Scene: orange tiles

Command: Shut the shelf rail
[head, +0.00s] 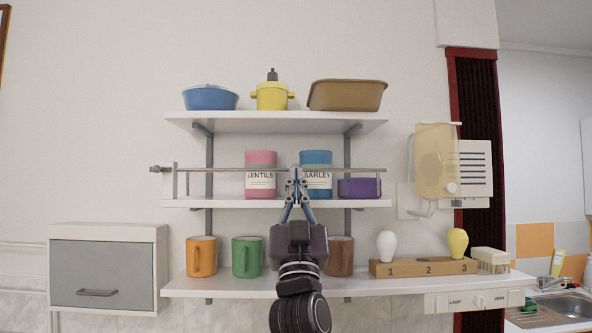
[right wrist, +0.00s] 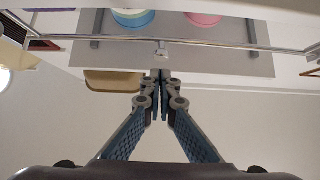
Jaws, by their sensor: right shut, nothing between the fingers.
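The shelf rail (head: 225,169) is a thin grey metal bar along the front of the middle shelf (head: 220,203), in front of its jars. In the right wrist view the rail (right wrist: 215,45) runs across the top, with a small pale tab (right wrist: 161,50) near its middle. My right gripper (head: 296,174) is shut and empty, its fingertips at the middle of the rail. In the right wrist view the fingertips (right wrist: 160,75) are close to the tab; I cannot tell whether they touch. My left gripper is out of view.
A pink lentils jar (head: 261,158), a blue barley jar (head: 316,160) and a purple container (head: 358,188) stand on the middle shelf. Dishes fill the upper shelf (head: 280,123). Mugs and a numbered wooden block (head: 405,268) stand on the lower shelf (head: 215,286). A cabinet (head: 105,270) is left.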

